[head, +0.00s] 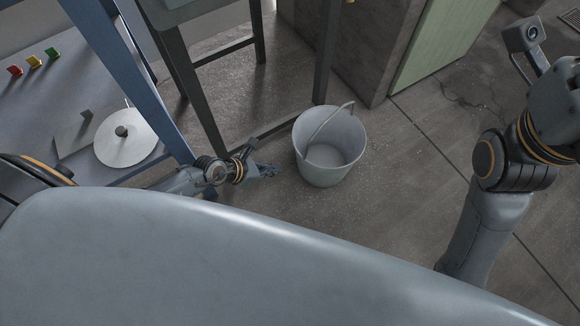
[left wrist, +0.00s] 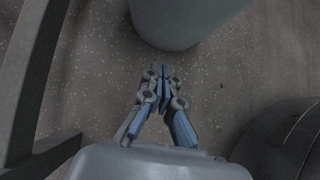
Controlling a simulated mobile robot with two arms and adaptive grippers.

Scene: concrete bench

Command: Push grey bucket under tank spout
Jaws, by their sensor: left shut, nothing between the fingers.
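The grey bucket (head: 328,166) stands upright on the floor in the middle of the head view, with its handle leaning up over the rim. It looks empty. My left gripper (head: 274,171) is low beside it, on its left, with a small gap between. In the left wrist view the shut, empty fingers (left wrist: 161,78) point toward the bucket's lower wall (left wrist: 185,18), apart from it. A dark tank stand (head: 205,100) rises behind and left of the bucket, with a bit of the tank (head: 178,10) at the top edge. My right gripper is outside the views.
A blue-framed bench (head: 135,85) with coloured blocks and a round white disc (head: 125,137) stands at the left. A concrete block (head: 350,45) and a green panel (head: 440,40) stand behind. Floor right of the bucket is clear. A stand leg (left wrist: 35,70) shows close by.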

